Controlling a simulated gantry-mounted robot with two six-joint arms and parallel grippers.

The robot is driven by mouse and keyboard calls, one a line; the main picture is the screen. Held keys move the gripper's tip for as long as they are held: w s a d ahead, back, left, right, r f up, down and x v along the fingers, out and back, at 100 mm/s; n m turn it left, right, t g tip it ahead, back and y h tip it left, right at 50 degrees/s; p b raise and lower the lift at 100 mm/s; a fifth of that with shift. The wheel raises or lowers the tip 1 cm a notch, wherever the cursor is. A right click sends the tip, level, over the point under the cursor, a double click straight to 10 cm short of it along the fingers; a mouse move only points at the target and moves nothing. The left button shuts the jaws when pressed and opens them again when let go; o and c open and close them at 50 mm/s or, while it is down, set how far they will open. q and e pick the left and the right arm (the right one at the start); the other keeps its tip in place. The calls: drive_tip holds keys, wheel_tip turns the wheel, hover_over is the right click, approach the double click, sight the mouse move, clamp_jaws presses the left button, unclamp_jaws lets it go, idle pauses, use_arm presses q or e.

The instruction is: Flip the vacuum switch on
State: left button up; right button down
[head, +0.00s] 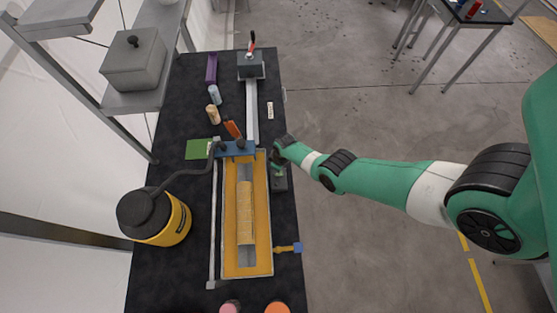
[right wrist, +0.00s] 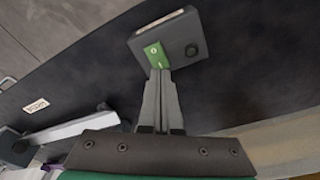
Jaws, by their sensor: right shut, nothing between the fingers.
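The switch box (right wrist: 185,45) is a grey block with a green switch piece (right wrist: 157,54) that carries a small white mark, and a dark round knob on one side. In the head view the box (head: 280,184) sits on the black table's right edge, partly hidden by my right arm. My right gripper (right wrist: 159,72) is shut and empty. Its fingertips are at the lower edge of the green piece; I cannot tell whether they touch it. In the head view the right gripper (head: 275,160) is mostly hidden by its own wrist. My left gripper is not in view.
A yellow and black vacuum canister (head: 176,223) stands at the left, with a dark hose leading to a blue bracket (head: 235,149). A yellow frame (head: 230,262) lies beside the switch box. A small white label (head: 270,110) lies farther back. Open floor lies right of the table.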

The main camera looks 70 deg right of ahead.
drive_tip(key=shift+f+b, duration=0.9)
drive_tip(key=shift+f, duration=0.05)
idle(0.8)
idle(0.4)
